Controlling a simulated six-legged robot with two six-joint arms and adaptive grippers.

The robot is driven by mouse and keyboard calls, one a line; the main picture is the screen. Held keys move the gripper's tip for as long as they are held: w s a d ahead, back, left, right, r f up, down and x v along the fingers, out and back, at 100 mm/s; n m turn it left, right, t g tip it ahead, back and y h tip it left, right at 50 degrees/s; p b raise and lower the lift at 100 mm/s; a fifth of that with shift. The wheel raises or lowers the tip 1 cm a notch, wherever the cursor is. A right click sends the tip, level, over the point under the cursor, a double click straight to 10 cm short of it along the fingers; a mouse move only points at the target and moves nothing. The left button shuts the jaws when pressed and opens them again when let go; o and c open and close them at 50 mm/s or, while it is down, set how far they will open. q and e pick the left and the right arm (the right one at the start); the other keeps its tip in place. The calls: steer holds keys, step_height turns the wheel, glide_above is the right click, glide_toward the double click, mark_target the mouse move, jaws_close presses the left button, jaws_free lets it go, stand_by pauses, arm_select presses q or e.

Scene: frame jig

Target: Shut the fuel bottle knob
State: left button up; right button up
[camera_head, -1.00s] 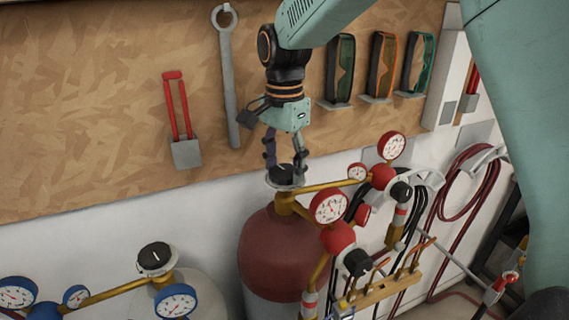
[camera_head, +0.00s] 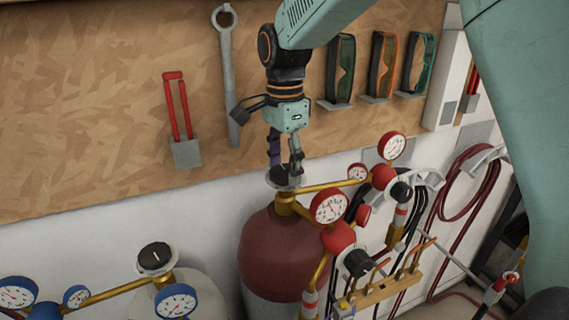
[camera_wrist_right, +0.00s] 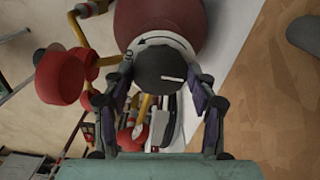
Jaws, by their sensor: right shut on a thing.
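The fuel bottle (camera_head: 270,250) is dark red and stands upright against the wall in the head view. Its black knob (camera_wrist_right: 162,70) has a white pointer line and sits on a pale collar with a curved arrow, seen in the right wrist view. My right gripper (camera_head: 285,168) reaches down from above onto the knob. In the right wrist view its two fingers (camera_wrist_right: 163,90) are on either side of the knob, shut on it. In the head view the fingers partly hide the knob. My left gripper is not in view.
Red gauges (camera_head: 329,207) and brass pipes stand close on the bottle's right. A pale bottle with a black knob (camera_head: 155,257) and blue gauges (camera_head: 175,300) is at lower left. Behind is a wooden board (camera_head: 90,110) with hanging tools and goggles.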

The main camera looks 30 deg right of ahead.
mark_target(285, 170)
steer(key=o, duration=1.1)
steer(key=shift+o, duration=0.2)
steer(key=shift+r, duration=0.1)
step_height(285, 170, up, 12)
step_height(285, 170, down, 12)
steer(key=shift+f, duration=0.1)
stand_by(0.4)
